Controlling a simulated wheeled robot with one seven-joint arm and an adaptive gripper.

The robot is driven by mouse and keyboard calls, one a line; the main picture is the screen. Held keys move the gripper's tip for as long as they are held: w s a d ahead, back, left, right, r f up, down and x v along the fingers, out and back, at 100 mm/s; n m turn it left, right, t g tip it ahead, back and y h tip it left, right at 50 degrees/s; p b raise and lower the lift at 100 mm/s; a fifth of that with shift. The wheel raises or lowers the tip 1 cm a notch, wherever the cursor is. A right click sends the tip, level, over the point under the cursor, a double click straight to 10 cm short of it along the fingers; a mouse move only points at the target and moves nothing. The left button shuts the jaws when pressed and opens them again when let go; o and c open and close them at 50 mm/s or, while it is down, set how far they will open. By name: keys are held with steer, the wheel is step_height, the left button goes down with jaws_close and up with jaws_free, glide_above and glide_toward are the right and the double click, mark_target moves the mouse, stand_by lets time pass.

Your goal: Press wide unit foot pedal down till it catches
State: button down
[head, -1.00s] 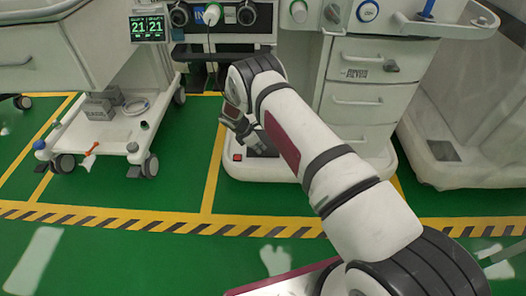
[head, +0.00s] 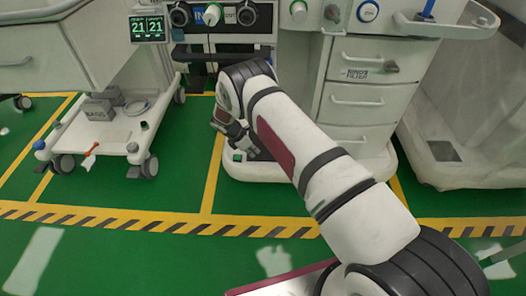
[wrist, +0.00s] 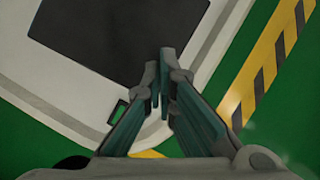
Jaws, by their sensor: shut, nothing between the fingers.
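The wide unit (head: 361,101) is the white cart with drawers in the middle of the head view. Its low base carries a dark flat plate (wrist: 125,30), which looks like the foot pedal. A small indicator (head: 237,155) at the base's front left corner shows green; it also appears beside the plate in the wrist view (wrist: 117,110). My gripper (wrist: 158,68) is shut and empty, its fingertips over the plate's edge in the wrist view. I cannot tell whether they touch it. In the head view my gripper (head: 249,148) and arm hide most of the plate.
Another unit with a similar dark plate (head: 444,151) stands at the right. A wheeled cart (head: 104,128) with an orange-red pedal (head: 90,158) stands at the left. Green floor with yellow lines and a striped band (head: 150,224) lies open in front.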

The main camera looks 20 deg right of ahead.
steer(key=v, duration=1.2)
